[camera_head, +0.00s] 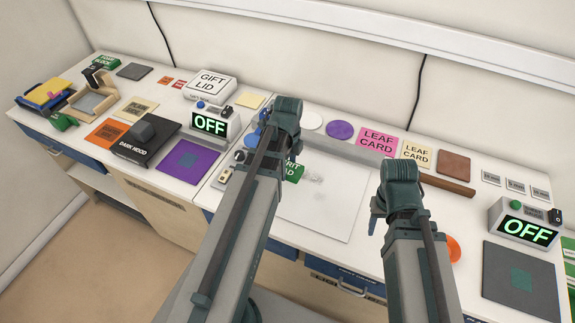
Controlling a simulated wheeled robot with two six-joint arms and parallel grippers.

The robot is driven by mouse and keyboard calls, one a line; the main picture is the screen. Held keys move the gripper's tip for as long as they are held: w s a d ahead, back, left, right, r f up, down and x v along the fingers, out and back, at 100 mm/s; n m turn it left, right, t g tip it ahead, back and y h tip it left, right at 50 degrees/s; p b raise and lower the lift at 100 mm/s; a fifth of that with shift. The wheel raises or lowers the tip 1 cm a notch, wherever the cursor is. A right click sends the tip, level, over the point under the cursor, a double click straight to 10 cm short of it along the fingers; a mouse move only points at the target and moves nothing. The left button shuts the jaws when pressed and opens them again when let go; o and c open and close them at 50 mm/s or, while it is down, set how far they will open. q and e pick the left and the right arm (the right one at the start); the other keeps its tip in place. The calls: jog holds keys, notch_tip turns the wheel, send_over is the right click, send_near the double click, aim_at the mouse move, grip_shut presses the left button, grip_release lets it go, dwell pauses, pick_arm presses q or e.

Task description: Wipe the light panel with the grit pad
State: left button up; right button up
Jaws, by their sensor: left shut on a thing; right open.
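The light panel (333,208) is a pale flat square on the middle bench, with faint smudges near its upper left part. The green grit pad (293,173), with white lettering, is at the panel's upper left. My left gripper (284,150) is shut on the grit pad; its arm covers part of the pad and the panel's left side. I cannot tell whether the pad touches the panel. My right gripper (378,206) is open by the panel's right edge, its fingers mostly hidden by its own wrist.
A brown bar (440,182) lies behind the panel, with a pink leaf card (378,141) and a cream leaf card (416,153) beyond. An OFF display box (526,228) and dark mat (520,280) are at right. The left bench holds another OFF display (210,124) and a dark hood (143,138).

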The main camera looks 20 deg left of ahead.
pick_arm(q)
notch_tip(320, 180, up, 3)
jog(key=p, duration=0.3)
dwell(0.4)
dwell(0.4)
